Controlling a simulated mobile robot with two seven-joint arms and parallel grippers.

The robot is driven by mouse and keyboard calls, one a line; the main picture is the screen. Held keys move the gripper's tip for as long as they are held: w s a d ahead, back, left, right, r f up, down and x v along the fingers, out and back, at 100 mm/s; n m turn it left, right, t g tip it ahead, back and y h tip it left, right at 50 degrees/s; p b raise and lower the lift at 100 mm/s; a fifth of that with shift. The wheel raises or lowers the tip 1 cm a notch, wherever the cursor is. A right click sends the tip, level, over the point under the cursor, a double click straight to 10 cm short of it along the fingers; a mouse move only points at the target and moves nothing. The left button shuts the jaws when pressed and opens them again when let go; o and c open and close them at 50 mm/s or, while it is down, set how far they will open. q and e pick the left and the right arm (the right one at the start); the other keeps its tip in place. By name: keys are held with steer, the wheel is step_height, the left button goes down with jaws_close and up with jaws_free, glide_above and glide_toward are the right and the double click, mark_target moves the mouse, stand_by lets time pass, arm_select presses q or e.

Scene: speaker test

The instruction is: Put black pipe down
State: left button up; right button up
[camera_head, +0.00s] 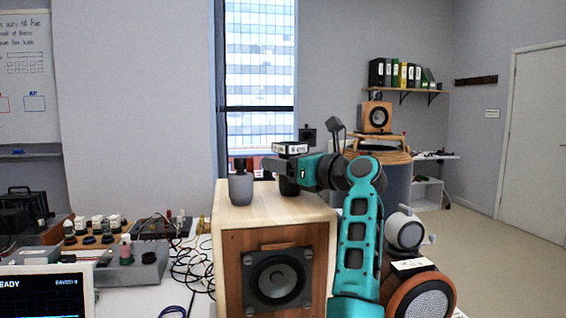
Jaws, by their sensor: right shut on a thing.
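My right arm comes up from the lower right, and its teal and black gripper (275,167) is over the top of a wooden speaker box (229,245). The gripper is shut on a dark piece that I take to be the black pipe (289,187). It shows just below the gripper, at the top of the box, partly hidden by the gripper and arm. I cannot tell whether it touches the box top. A grey cylinder with a black top (241,187) stands upright on the box, left of the gripper. My left gripper is not in view.
Loose cables (190,265) and a grey device (140,262) lie on the white table left of the box. A monitor (45,290) is at the lower left. A round speaker (420,295) is at the right. The front of the box top looks clear.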

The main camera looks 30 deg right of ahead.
steer(key=o, duration=1)
steer(key=shift+o, duration=0.2)
steer(key=shift+r, duration=0.15)
steer(key=v, duration=1.2)
